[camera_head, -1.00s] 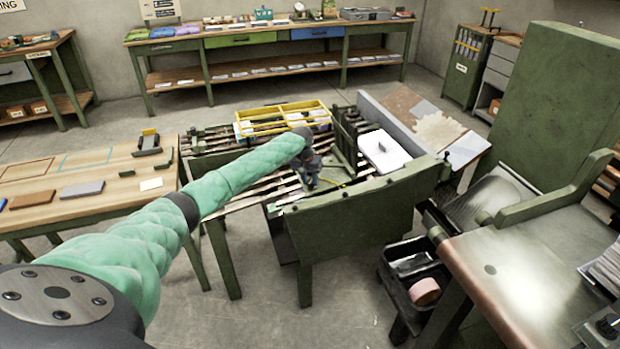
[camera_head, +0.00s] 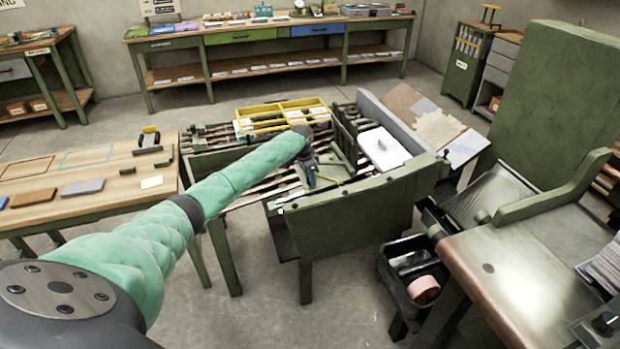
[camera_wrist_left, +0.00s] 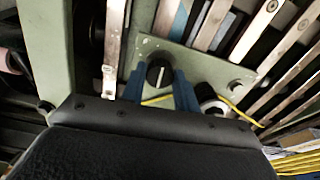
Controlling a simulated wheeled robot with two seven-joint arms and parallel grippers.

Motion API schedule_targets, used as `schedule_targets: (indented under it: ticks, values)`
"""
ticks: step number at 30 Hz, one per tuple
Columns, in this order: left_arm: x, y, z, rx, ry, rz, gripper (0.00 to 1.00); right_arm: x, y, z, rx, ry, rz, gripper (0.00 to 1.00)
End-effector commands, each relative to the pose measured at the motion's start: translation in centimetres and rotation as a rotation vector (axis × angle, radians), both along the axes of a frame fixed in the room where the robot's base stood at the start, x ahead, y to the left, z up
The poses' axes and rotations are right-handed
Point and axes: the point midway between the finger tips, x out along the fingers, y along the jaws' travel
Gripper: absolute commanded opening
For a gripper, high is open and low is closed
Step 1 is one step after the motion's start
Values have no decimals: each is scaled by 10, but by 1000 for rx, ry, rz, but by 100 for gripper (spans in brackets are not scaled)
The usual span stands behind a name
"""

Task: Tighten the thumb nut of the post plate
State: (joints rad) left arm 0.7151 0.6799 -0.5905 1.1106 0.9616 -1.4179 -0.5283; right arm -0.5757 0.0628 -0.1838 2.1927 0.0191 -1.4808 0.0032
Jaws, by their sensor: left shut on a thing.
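The thumb nut (camera_wrist_left: 160,73) is a round black knob with a white line across its top. In the left wrist view it sits on the post plate (camera_wrist_left: 200,66), a pale green metal plate. My left gripper (camera_wrist_left: 161,88) has its blue fingers on both sides of the thumb nut and is shut on it. In the head view my left gripper (camera_head: 308,178) reaches down into the green slatted frame, and the nut is too small to make out there. My right gripper is not in view.
A yellow tray (camera_head: 282,116) lies on the slats behind my gripper. A green panel (camera_head: 362,225) stands in front of it. A yellow cord (camera_wrist_left: 240,112) and a round white-rimmed part (camera_wrist_left: 213,102) lie close to the nut. A wooden table (camera_head: 95,180) stands at the left.

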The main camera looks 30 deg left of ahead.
Motion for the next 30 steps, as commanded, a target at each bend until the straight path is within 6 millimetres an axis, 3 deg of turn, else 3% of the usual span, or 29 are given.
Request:
schedule_targets:
  ticks: [22,23,26,30]
  values:
    - [1,-1,0,12,-13,-92,8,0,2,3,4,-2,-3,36]
    - [0,0,0,12,-13,-92,32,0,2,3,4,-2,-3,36]
    - [0,0,0,12,-12,-91,52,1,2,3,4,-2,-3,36]
    - [0,0,0,12,-12,-91,52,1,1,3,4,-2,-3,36]
